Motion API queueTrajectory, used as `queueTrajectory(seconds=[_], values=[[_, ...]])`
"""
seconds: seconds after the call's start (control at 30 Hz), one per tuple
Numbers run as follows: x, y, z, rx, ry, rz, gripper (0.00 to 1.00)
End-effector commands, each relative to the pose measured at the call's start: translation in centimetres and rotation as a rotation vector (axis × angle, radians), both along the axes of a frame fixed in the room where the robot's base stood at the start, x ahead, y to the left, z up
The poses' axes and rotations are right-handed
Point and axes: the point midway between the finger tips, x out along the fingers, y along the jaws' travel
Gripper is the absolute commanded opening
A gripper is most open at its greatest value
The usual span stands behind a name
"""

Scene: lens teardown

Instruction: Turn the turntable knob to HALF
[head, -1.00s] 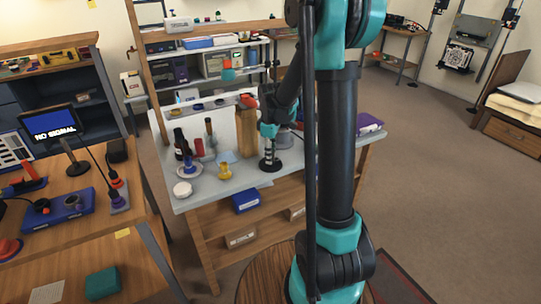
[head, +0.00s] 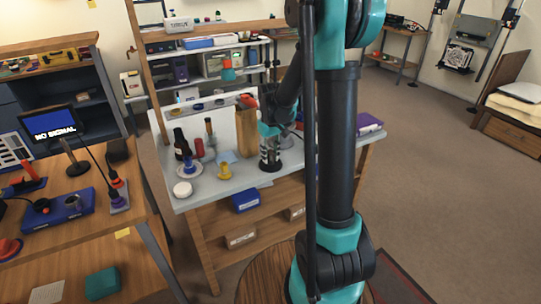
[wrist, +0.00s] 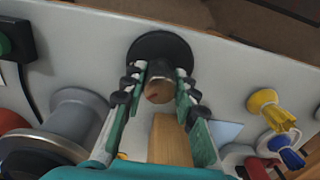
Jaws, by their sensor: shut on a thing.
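The turntable knob seems to be the short upright post (wrist: 160,88) with a brownish top, on a round dark base (wrist: 150,47) in the wrist view. My gripper (wrist: 159,80) has its two fingers on either side of this post, closed on it. In the head view my gripper (head: 270,150) points down over the dark round base near the front of the grey-topped bench (head: 225,187). The fingers hide most of the post there. No HALF mark is legible, so I cannot tell the knob's setting.
A tall wooden block (head: 247,132) stands close behind my gripper. A yellow piece (head: 225,171), a blue-based stand (head: 188,170), a white round piece (head: 183,189) and a dark bottle (head: 181,145) stand to the left. A grey spool (wrist: 78,112) is beside my fingers.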

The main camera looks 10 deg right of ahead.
Motion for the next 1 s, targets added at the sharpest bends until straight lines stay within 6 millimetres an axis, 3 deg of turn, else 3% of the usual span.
queueTrajectory(seconds=[0.6, 1.0], values=[[0.03, -0.01, 0.02, 0.0, -0.001, -0.553, 0.0], [0.03, -0.01, 0.02, 0.0, -0.001, -0.748, 0.0]])
